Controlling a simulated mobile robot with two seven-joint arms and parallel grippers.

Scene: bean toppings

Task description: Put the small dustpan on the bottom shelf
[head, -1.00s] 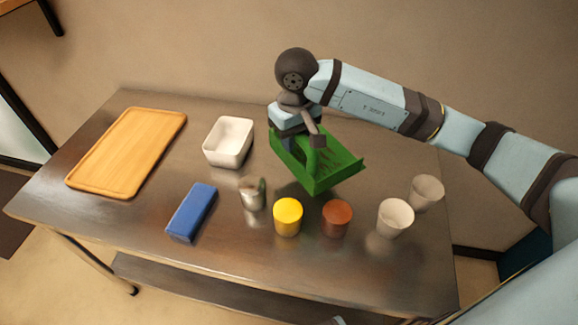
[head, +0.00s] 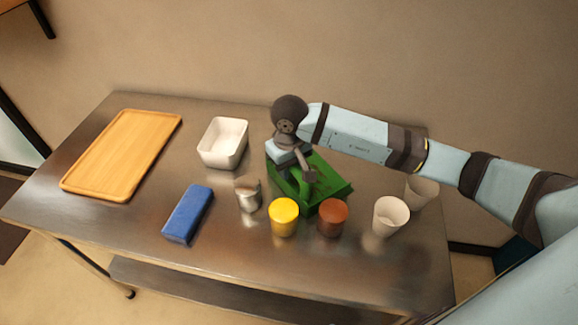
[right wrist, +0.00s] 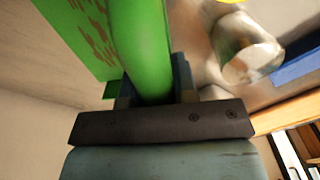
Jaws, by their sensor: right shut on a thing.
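The small green dustpan (head: 328,186) is over the back right part of the metal table, behind the yellow and brown cups. My right gripper (head: 298,170) is shut on its handle; the green handle (right wrist: 143,45) also shows between the fingers in the right wrist view. I cannot tell whether the pan touches the tabletop. Reddish-brown marks show on the pan (right wrist: 88,25). The bottom shelf (head: 200,285) shows as a dark strip under the table's front edge and looks bare where visible. My left gripper is not in view.
On the table (head: 110,225) are a wooden tray (head: 122,155), white bin (head: 222,143), blue block (head: 187,214), metal cup (head: 248,195), yellow cup (head: 283,217), brown cup (head: 332,217) and two pale cups (head: 390,216) (head: 422,191). These cups stand close to the dustpan.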

